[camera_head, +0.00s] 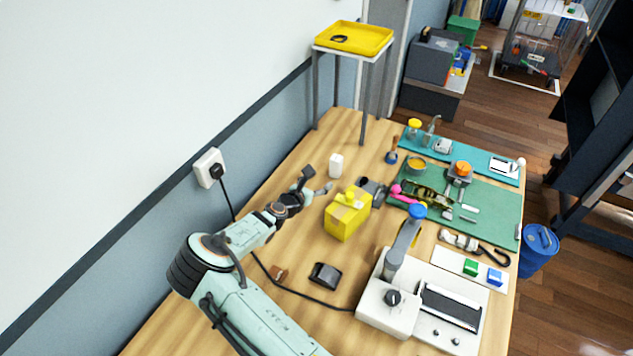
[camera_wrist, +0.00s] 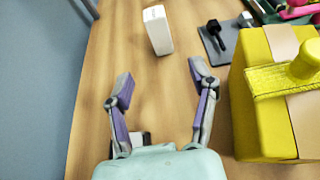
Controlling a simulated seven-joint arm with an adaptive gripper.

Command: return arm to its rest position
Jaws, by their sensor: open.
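My gripper (camera_head: 318,181) is at the end of my pale green arm, over the left part of the wooden table (camera_head: 295,290). In the wrist view my gripper (camera_wrist: 162,92) is open, its two fingers spread with only bare wood between them. It holds nothing. A white block (camera_head: 336,165) stands just beyond the fingertips; it also shows in the wrist view (camera_wrist: 157,30). A yellow box (camera_head: 348,214) with a strap over it stands to the right of my gripper, apart from it, and fills the right of the wrist view (camera_wrist: 270,95).
A wall with a socket and black plug (camera_head: 213,168) runs along the left. A yellow tray (camera_head: 353,38) sits on a tall stand at the back. A white machine (camera_head: 390,300) with a cable and a black object (camera_head: 325,275) stand in front. Green mats (camera_head: 490,215) with tools lie right.

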